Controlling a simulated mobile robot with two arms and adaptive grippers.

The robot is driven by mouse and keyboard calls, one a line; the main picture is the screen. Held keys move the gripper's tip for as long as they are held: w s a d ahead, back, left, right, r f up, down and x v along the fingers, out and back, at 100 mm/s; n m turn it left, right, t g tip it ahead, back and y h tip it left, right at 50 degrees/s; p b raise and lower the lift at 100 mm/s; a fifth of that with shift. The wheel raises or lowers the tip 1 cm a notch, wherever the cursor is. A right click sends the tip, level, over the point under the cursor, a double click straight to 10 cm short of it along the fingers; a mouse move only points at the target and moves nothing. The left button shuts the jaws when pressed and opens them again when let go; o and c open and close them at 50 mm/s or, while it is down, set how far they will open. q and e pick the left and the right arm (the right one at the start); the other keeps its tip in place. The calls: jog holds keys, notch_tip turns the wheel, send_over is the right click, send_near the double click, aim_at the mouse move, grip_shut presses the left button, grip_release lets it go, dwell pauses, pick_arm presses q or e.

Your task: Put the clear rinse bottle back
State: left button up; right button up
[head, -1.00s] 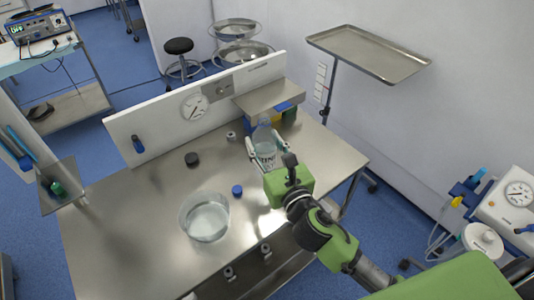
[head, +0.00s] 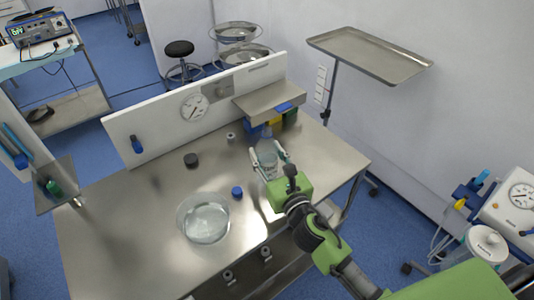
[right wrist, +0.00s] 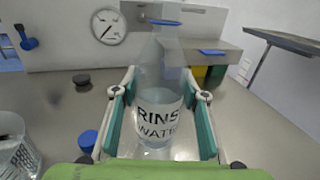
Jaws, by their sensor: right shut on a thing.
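The clear rinse bottle (head: 266,158) is upright between the fingers of my right gripper (head: 269,166), over the right part of the steel table. In the right wrist view the bottle (right wrist: 160,98) shows a "RINSE WATER" label and a blue ring at its neck. The two teal finger pads of the right gripper (right wrist: 160,115) are shut on its sides. I cannot tell whether its base touches the table. A loose blue cap (head: 237,192) lies on the table to the left of the gripper. My left gripper is not in view.
A clear bowl of liquid (head: 180,222) stands front left of the bottle. A black cap (head: 191,160) lies farther back. A raised steel shelf (head: 268,98) is behind the bottle, with blue, yellow and green bins (head: 275,120) under it. The table's left side is clear.

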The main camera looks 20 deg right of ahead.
jog(key=o, duration=1.5)
jog(key=shift+f, duration=0.1)
jog(key=shift+r, duration=0.25)
jog(key=s, duration=0.3)
jog(key=s+b, duration=0.1)
jog(key=s, duration=0.3)
jog(key=s+b, duration=0.1)
jog(key=s, duration=0.2)
jog(key=shift+s+d+f, duration=0.2)
jog(key=shift+s+d, duration=0.05)
jog(key=shift+d, duration=0.15)
jog(key=shift+s+d+r, duration=0.1)
jog(key=shift+s+r, duration=0.05)
jog(key=shift+s, duration=0.65)
